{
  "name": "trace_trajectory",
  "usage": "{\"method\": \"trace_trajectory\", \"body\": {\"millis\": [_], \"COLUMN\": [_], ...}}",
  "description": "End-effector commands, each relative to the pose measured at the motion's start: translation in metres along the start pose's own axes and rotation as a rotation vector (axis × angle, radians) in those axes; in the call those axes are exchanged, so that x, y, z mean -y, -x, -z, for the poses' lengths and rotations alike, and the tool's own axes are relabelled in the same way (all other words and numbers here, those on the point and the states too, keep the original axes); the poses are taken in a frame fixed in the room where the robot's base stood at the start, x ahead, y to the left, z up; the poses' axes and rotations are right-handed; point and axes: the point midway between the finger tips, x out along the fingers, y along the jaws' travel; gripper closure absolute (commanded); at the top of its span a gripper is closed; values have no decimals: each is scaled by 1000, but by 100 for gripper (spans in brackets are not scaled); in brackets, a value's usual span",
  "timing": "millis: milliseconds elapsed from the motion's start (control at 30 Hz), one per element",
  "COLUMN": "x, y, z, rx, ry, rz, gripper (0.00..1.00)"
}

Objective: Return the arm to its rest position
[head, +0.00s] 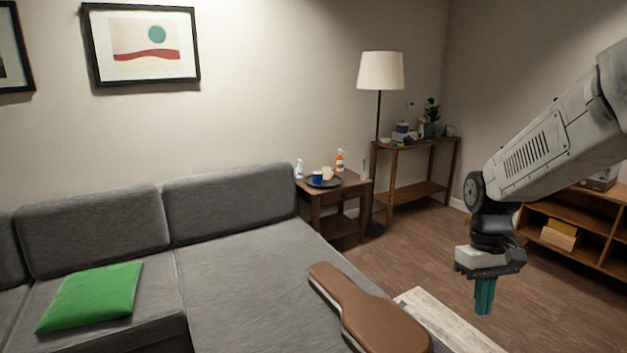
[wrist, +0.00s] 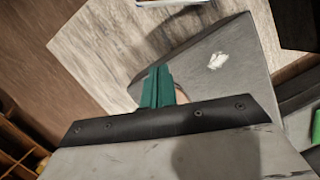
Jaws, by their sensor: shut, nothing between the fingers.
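My gripper (head: 484,308) hangs from my arm at the right of the head view, pointing down, with its teal fingers together and nothing between them. It is in the air, to the right of the brown guitar case (head: 368,315) and apart from it in the picture. In the wrist view the teal fingers (wrist: 157,88) are also closed and empty. Below them shows a grey surface with a white mark, which I cannot identify for sure.
The grey sofa (head: 235,270) bears a green cushion (head: 92,297). A pale wooden top (head: 455,325) lies beside the case. A side table (head: 333,195), a floor lamp (head: 380,72), a console table (head: 415,193) and a low shelf (head: 590,240) stand behind. Floor between them is clear.

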Motion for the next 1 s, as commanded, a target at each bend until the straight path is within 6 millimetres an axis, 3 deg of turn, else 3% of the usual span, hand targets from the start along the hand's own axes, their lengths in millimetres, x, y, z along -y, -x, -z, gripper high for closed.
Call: {"method": "trace_trajectory", "body": {"millis": [33,200,500,700,1000], "x": [10,37,74,85,91], "y": [10,25,28,34,46], "z": [-22,-85,-177,-206,-213], "rx": [-16,-54,-182,-302,-374], "ry": [-35,-147,-204,-178,-161], "rz": [-2,-1,-2,-14,-22], "gripper": [100,100,100,100,100]}}
